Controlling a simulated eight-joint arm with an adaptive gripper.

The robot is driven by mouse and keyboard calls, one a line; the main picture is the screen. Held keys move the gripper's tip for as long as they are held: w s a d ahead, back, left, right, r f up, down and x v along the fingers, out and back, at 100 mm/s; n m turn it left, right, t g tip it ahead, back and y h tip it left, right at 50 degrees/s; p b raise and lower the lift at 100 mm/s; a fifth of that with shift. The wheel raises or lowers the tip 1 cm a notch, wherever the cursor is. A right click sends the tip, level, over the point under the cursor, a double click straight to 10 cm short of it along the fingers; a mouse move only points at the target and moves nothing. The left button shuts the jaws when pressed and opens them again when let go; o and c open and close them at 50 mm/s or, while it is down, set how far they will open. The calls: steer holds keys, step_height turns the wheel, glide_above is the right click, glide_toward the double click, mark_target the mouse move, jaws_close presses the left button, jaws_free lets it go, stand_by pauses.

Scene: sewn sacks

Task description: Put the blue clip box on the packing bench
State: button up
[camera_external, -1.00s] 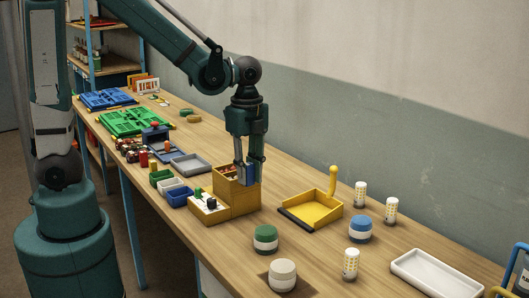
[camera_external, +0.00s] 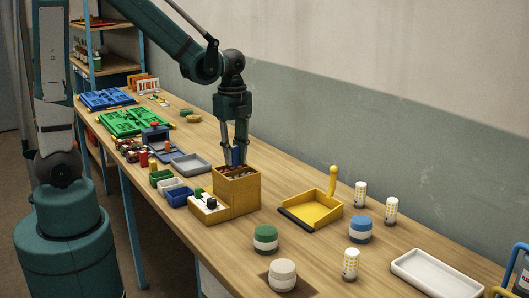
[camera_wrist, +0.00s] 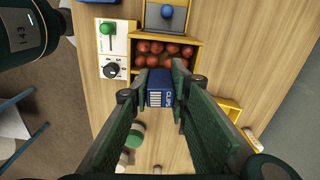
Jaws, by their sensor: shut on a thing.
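The blue clip box (camera_external: 236,156) is held upright between the fingers of my gripper (camera_external: 236,158). It also shows in the wrist view (camera_wrist: 160,88), with white lettering on its face, pinched between the green finger pads. My gripper is shut on it, over the yellow wooden box (camera_external: 238,204), whose open top compartment holds several reddish round things (camera_wrist: 165,50). In the external view I cannot tell whether the clip box is clear of the rim. The wooden bench (camera_external: 320,262) runs under all of this.
A white panel with knobs (camera_external: 207,212) sits at the yellow box's left. A yellow dustpan (camera_external: 312,212), a green-and-white jar (camera_external: 265,239), a blue-topped jar (camera_external: 360,229) and a white tray (camera_external: 436,275) stand to the right. Bare wood lies between them.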

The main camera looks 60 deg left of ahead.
steer(key=s+a+p, duration=0.1)
steer(key=s+a, duration=0.2)
steer(key=a, duration=2.3)
steer(key=s+a+m, duration=0.1)
steer(key=s+a, duration=0.5)
steer(key=a, duration=0.3)
steer(key=s+a, duration=0.6)
steer(key=a, duration=0.4)
steer(key=shift+w+d+f+p, duration=0.1)
steer(key=shift+d+f+p, duration=0.1)
steer(key=shift+f, duration=1.1)
steer(key=shift+w+d+f+p, duration=0.1)
steer(key=shift+f+p, duration=0.05)
steer(key=shift+f, duration=1.1)
steer(key=shift+f, duration=2.9)
steer(key=shift+f, duration=0.1)
steer(key=shift+f, duration=1.95)
